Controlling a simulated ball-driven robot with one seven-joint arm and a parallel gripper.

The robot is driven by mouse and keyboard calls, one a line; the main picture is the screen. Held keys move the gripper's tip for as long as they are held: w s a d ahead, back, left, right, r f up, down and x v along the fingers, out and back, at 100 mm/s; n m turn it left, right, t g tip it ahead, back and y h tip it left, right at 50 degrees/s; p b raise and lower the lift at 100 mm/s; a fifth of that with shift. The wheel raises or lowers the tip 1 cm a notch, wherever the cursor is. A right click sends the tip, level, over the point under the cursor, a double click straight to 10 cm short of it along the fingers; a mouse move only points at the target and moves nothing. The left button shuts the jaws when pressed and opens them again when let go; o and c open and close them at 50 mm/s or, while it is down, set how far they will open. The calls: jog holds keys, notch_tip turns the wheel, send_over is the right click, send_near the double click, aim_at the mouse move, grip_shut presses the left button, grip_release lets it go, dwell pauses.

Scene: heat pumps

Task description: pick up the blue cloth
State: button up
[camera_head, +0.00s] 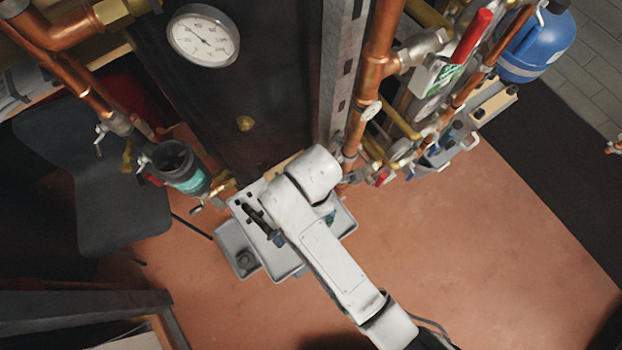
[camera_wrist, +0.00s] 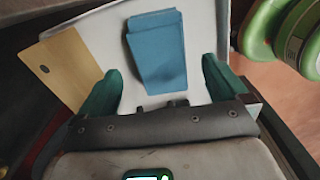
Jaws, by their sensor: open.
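The blue cloth (camera_wrist: 157,55) shows in the wrist view as a flat, folded piece lying on a light, pale surface (camera_wrist: 105,40). My gripper (camera_wrist: 160,66) is open, with one green finger on each side of the cloth. A gap shows between each finger and the cloth's edges. In this view the cloth's near end lies between the fingers and its far end reaches past the fingertips. I cannot tell how high the fingers are above the cloth. In the head view my white arm covers much of the grey case, and I cannot make out the cloth surely.
A tan board (camera_wrist: 62,68) lies left of the fingers. A green round part (camera_wrist: 285,30) stands close on the right. In the head view a grey case (camera_head: 290,268) sits below a dark panel with a gauge (camera_head: 203,36). Copper pipes (camera_head: 372,75) rise nearby. Orange floor is clear at right.

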jog(key=f, duration=0.5)
jog(key=shift+s+a+p, duration=0.2)
jog(key=shift+a+p, duration=0.05)
jog(key=shift+p, duration=0.05)
jog(key=c, duration=1)
jog(key=shift+r, duration=0.15)
jog(key=shift+r, duration=0.5)
jog(key=s+r, duration=0.4)
jog(key=s+d+r, duration=0.1)
jog(key=s+r, duration=0.3)
jog(key=s, duration=0.1)
jog(key=s+r, duration=0.3)
jog(key=s, duration=0.2)
jog(key=shift+d+r, duration=0.35)
jog(key=shift+r, duration=0.05)
